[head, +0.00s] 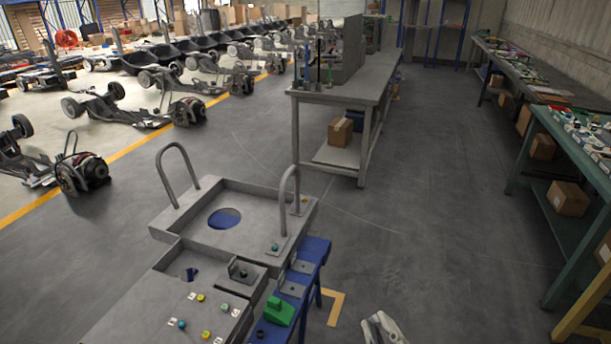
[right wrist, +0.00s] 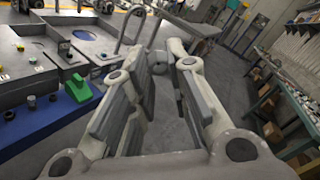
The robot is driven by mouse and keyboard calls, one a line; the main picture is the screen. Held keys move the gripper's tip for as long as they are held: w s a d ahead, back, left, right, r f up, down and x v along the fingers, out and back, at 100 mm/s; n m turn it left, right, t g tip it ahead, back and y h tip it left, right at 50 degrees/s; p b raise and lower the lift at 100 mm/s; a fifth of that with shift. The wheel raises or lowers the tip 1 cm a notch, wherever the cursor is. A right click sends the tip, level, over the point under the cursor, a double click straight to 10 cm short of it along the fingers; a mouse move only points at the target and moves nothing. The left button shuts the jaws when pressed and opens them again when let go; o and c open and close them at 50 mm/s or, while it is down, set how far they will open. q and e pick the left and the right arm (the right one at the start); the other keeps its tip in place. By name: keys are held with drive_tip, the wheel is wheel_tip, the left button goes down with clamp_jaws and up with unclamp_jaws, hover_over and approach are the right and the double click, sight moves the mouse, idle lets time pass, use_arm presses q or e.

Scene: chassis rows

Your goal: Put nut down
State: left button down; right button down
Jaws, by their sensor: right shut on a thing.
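My right gripper (head: 382,328) is at the bottom edge of the head view, over the grey floor, right of the blue bench (head: 317,252). In the right wrist view its two pale fingers (right wrist: 164,68) reach forward with a small grey rounded piece between their tips. This piece looks like the nut (right wrist: 158,57), and the gripper is shut on it. The nut cannot be made out in the head view. My left gripper is not in view.
A grey fixture (head: 190,225) with two upright handles stands left of my right gripper. A green block (head: 279,312) sits on the bench. A grey workbench (head: 335,96) stands ahead, and a green table (head: 540,155) stands at the right. The floor between them is clear.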

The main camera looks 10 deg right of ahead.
drive_tip(key=w+a+r+n+g+y, duration=0.2)
drive_tip(key=w+a+n+g+y, duration=0.2)
drive_tip(key=a+y, duration=0.4)
drive_tip(key=w+a+r+n+g+y, duration=0.3)
drive_tip(key=w+a+n+g+y, duration=0.1)
drive_tip(key=a+n+y, duration=0.4)
drive_tip(key=shift+a+n+g, duration=0.3)
drive_tip(key=shift+a+g, duration=0.2)
drive_tip(key=shift+g, duration=0.4)
drive_tip(key=shift+r, duration=0.15)
wheel_tip(320, 180, up, 10)
drive_tip(key=w+a+m+t+h, duration=0.2)
drive_tip(key=m+t+h, duration=0.7)
drive_tip(key=h, duration=0.7)
drive_tip(key=shift+m+t, duration=0.4)
drive_tip(key=shift+m, duration=1.4)
drive_tip(key=shift+s+f, duration=0.1)
drive_tip(key=shift+f, duration=0.1)
